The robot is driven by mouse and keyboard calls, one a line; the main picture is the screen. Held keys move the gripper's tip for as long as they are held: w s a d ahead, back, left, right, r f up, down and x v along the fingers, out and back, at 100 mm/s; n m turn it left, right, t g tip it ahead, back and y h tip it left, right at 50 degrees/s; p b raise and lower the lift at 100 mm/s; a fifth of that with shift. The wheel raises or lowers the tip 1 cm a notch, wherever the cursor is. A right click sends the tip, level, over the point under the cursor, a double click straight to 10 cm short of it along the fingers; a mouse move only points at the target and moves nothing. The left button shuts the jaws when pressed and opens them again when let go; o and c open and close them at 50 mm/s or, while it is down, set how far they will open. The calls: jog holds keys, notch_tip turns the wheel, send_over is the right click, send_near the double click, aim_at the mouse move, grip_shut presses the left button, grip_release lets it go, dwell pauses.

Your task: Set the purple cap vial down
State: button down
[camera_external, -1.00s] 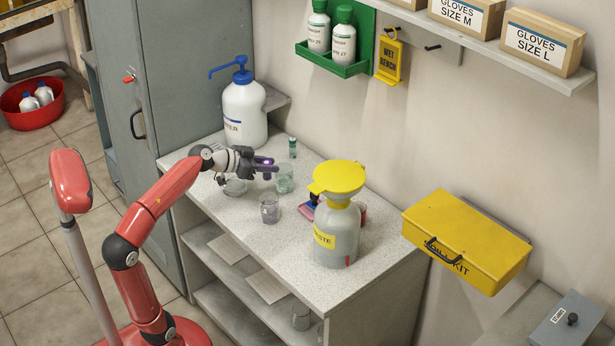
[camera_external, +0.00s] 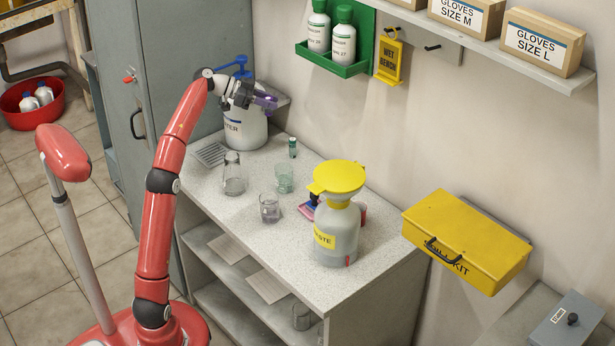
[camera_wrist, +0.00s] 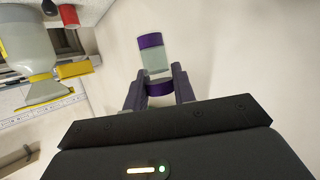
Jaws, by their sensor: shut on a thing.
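My gripper (camera_external: 262,101) is raised in front of the big white bottle, well above the bench top (camera_external: 330,275). In the wrist view my gripper (camera_wrist: 159,86) is shut on the purple cap vial (camera_wrist: 156,61). The vial is a small clear, pale green cylinder with purple at its far end and more purple between the fingertips. It sticks out beyond the fingers against the pale wall. In the external view the vial is too small to tell apart from the purple fingers.
A flask (camera_external: 233,180), two beakers (camera_external: 284,179) (camera_external: 269,209) and a green-capped vial (camera_external: 292,147) stand on the bench. The white bottle (camera_external: 244,130) with a blue pump is behind my gripper. A waste bottle (camera_external: 337,235) with yellow funnel stands right. A grey rack (camera_external: 210,154) lies back left.

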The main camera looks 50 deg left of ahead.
notch_tip(320, 180, down, 20)
jog(key=b, duration=0.4)
jog(key=shift+r+b, duration=0.25)
jog(key=shift+b, duration=0.1)
jog(key=shift+f+b, duration=0.25)
jog(key=shift+b, duration=0.1)
jog(key=c, duration=1.1)
grip_release()
jog(key=shift+r, duration=0.1)
jog(key=shift+c, duration=0.2)
jog(key=shift+r, duration=0.15)
jog(key=shift+a+r+p, duration=0.1)
jog(key=shift+r+p, duration=0.05)
jog(key=shift+p, duration=0.25)
jog(key=v, duration=1.1)
jog(key=shift+s+a+r+b, duration=0.1)
jog(key=shift+s+a+b, duration=0.1)
jog(key=shift+s+b, duration=0.15)
